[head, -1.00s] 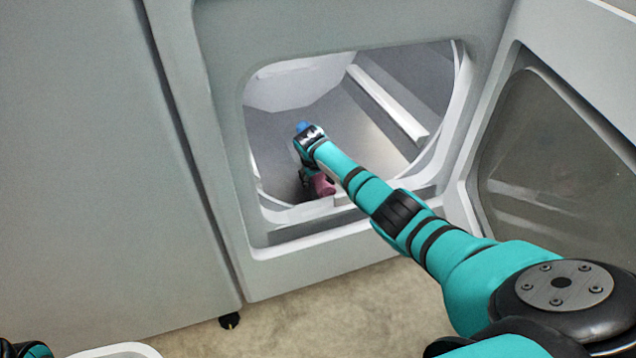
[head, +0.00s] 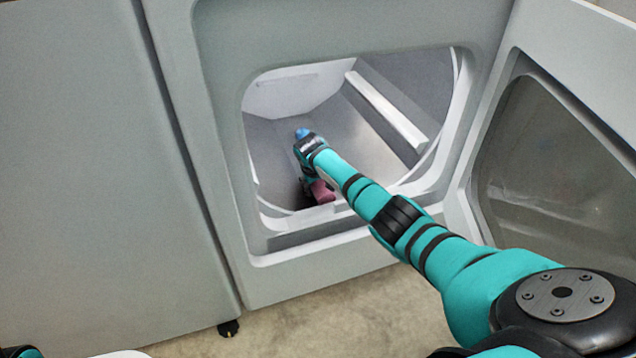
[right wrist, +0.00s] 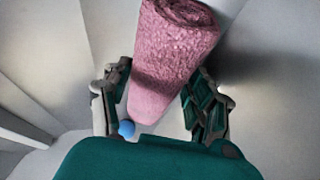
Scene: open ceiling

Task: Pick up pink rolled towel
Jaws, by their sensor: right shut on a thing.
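The pink rolled towel (right wrist: 172,60) lies between the two fingers of my right gripper (right wrist: 163,105) in the right wrist view. The gripper is shut on it, with the rolled end sticking out past the fingers. In the head view the towel (head: 322,192) shows as a small pink patch beside my right gripper (head: 307,183), low inside the machine's drum. My wrist and arm hide part of it there. My left gripper is not clearly in view; only a bit of my left arm shows at the bottom left corner.
The washer or dryer's square opening (head: 257,225) surrounds my right arm, with its rim close below. A raised white fin (head: 388,108) runs along the drum on the right. The open door (head: 480,215) stands to the right. A blue ball-like thing (right wrist: 127,128) shows by the left finger.

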